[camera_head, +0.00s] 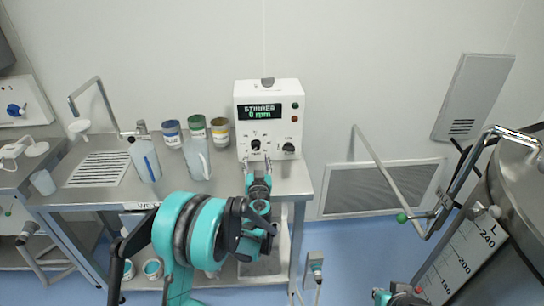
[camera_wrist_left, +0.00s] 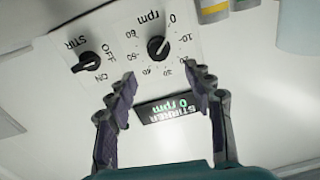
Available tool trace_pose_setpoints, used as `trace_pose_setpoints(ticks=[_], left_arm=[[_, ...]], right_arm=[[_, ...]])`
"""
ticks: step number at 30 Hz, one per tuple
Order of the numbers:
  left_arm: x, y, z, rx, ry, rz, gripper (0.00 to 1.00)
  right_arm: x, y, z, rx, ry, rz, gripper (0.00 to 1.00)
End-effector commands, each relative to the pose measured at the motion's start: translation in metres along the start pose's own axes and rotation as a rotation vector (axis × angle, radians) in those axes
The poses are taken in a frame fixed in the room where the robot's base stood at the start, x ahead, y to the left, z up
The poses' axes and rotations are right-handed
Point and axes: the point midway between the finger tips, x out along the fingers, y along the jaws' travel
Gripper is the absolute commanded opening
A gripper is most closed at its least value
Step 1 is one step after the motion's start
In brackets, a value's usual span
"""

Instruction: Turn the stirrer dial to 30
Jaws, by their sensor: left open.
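The stirrer box (camera_head: 269,92) stands at the back of the steel bench, its green display (camera_head: 259,111) reading 0 rpm. The rpm dial (camera_head: 255,145) is the lower left black knob. In the wrist view the panel is upside down; the dial (camera_wrist_left: 158,47) shows with its scale around it, its light mark seeming to point towards 0. My left gripper (camera_head: 258,178) is open in front of the box. Its fingertips (camera_wrist_left: 160,74) are apart on either side below the dial in that picture, not closed on it. Part of my right arm shows at the bottom edge; its jaws are not clear.
The STIR OFF/ON switch (camera_wrist_left: 88,62) sits beside the dial. Blue, green and yellow-labelled jars (camera_head: 220,130) and clear jugs (camera_head: 197,160) stand left of the box. A large steel tank (camera_head: 510,190) with pipe handles stands at right.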

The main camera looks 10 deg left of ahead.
Motion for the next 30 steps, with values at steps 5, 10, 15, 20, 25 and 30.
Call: trace_pose_setpoints(ticks=[5, 10, 15, 20, 25, 30], left_arm=[[0.016, -0.004, 0.005, -0.021, 0.001, 0.001, 0.52], [0.045, -0.003, 0.005, -0.019, 0.001, 0.001, 0.52], [0.069, -0.003, 0.004, -0.019, 0.0, 0.0, 0.52], [0.078, -0.003, 0.003, -0.018, 0.0, 0.001, 0.52], [0.079, -0.003, 0.002, -0.018, 0.0, 0.002, 0.52], [0.079, -0.003, 0.002, -0.018, 0.0, 0.001, 0.28]], right_arm=[[0.003, 0.0, 0.002, 0.0, 0.0, 0.0, 0.0], [0.01, 0.0, 0.007, 0.0, 0.0, 0.0, 0.0], [0.015, 0.0, 0.01, 0.0, 0.0, 0.0, 0.0], [0.016, 0.0, 0.011, 0.0, 0.0, 0.0, 0.0], [0.016, 0.0, 0.011, 0.0, 0.0, 0.0, 0.0], [0.016, 0.0, 0.011, 0.0, 0.0, 0.0, 0.0]])
